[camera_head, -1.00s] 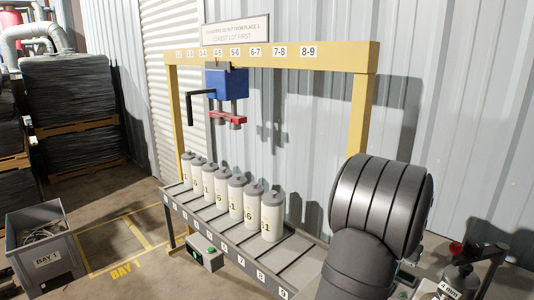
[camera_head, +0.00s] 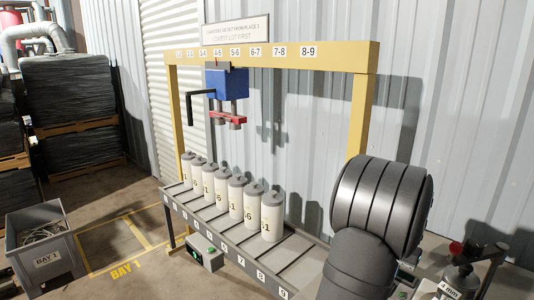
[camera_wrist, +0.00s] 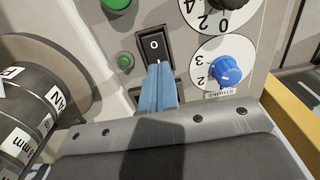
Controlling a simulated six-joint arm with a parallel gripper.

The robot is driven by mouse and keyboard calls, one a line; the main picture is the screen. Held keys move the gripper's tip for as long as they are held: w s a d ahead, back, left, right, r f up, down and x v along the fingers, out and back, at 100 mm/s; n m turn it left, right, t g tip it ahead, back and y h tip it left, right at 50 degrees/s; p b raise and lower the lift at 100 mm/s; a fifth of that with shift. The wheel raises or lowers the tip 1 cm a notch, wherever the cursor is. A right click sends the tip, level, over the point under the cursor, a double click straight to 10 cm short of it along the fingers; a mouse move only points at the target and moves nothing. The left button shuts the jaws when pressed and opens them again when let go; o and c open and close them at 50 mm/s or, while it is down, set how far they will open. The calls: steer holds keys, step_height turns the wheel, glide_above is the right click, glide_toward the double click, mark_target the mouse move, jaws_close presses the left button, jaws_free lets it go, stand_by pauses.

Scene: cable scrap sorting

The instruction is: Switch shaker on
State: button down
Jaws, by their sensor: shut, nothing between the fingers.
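In the wrist view, the shaker's grey control panel (camera_wrist: 190,45) carries a black rocker switch (camera_wrist: 154,42) marked O on its upper half. My gripper (camera_wrist: 160,70) has its blue fingers shut with nothing between them. Their tips lie over the switch's lower end and hide it; I cannot tell whether they press on it. A small green lamp or button (camera_wrist: 125,61) sits left of the switch, and it does not look lit. A blue knob (camera_wrist: 225,70) labelled STROKE sits to the right. In the head view, the shaker and my gripper cannot be made out.
A dark cylinder (camera_wrist: 30,110) with white labels stands left of the panel, close to my fingers. A numbered dial (camera_wrist: 228,5) is above the blue knob. In the head view, a rack (camera_head: 290,265) holds several grey canisters, and a grey bin (camera_head: 48,258) stands at lower left.

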steer(key=shift+f, duration=0.4)
steer(key=shift+r, duration=3.5)
steer(key=shift+f, duration=3.5)
